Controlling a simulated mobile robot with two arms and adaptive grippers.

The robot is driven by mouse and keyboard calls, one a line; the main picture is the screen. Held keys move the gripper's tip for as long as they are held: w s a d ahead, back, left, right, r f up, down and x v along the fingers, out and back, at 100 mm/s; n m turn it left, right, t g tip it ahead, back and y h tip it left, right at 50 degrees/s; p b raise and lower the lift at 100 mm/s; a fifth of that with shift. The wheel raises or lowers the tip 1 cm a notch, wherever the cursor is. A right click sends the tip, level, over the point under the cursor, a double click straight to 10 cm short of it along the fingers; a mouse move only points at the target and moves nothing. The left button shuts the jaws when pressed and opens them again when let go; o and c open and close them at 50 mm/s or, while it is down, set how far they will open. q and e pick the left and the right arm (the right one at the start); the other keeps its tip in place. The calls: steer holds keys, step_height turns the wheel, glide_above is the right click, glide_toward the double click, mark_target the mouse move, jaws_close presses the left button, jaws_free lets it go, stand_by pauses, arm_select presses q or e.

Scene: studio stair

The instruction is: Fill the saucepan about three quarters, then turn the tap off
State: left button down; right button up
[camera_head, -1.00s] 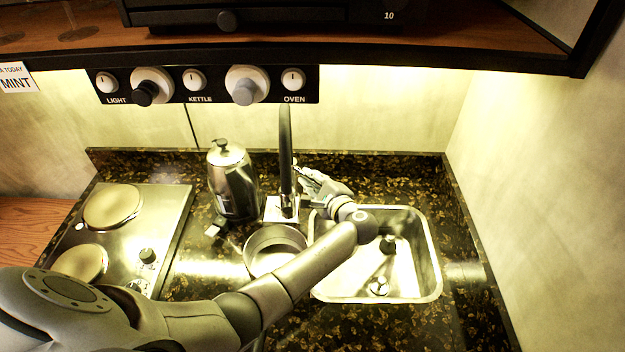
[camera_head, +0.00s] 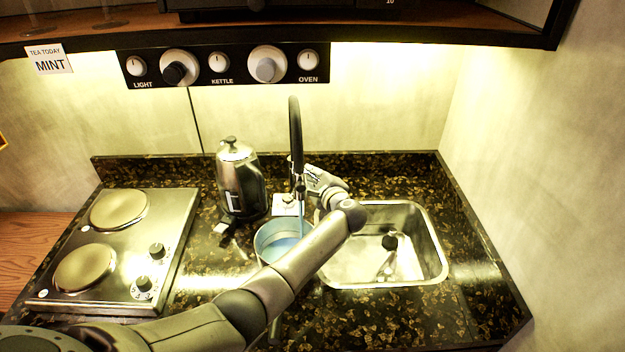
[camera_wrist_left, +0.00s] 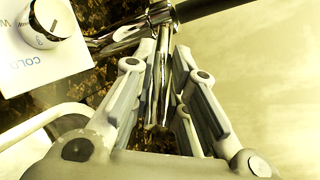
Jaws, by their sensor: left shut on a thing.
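The saucepan (camera_head: 260,246) stands on the counter just left of the sink, with bluish water inside. My left forearm hides its front right, so I cannot tell the exact level. The black tap spout (camera_head: 295,130) arches above it, and a thin bluish stream (camera_head: 301,226) seems to fall into the pan. My left gripper (camera_head: 311,178) is at the tap, behind the sink's left corner. In the left wrist view, its fingers (camera_wrist_left: 167,62) are shut on the chrome tap lever (camera_wrist_left: 162,82). My right gripper is not in view.
A steel kettle (camera_head: 240,184) stands left of the tap. A two-plate hob (camera_head: 170,225) is further left. The sink (camera_head: 425,275) is right of the pan. A white plate marked COLD (camera_wrist_left: 30,68) with a round dial lies beside the tap. The right counter is clear.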

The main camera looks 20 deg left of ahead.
arm_select(q)
steer(key=c, duration=1.7)
jaws_free()
steer(key=shift+f, duration=0.1)
steer(key=shift+o, duration=1.3)
steer(key=shift+r, duration=0.45)
step_height(320, 180, up, 9)
steer(key=shift+f, duration=0.1)
steer(key=shift+s+d+r, duration=0.1)
steer(key=shift+s+r, duration=0.05)
steer(key=shift+r, duration=0.2)
steer(key=shift+w+f, duration=0.1)
steer(key=shift+w, duration=0.15)
steer(key=shift+s, duration=0.1)
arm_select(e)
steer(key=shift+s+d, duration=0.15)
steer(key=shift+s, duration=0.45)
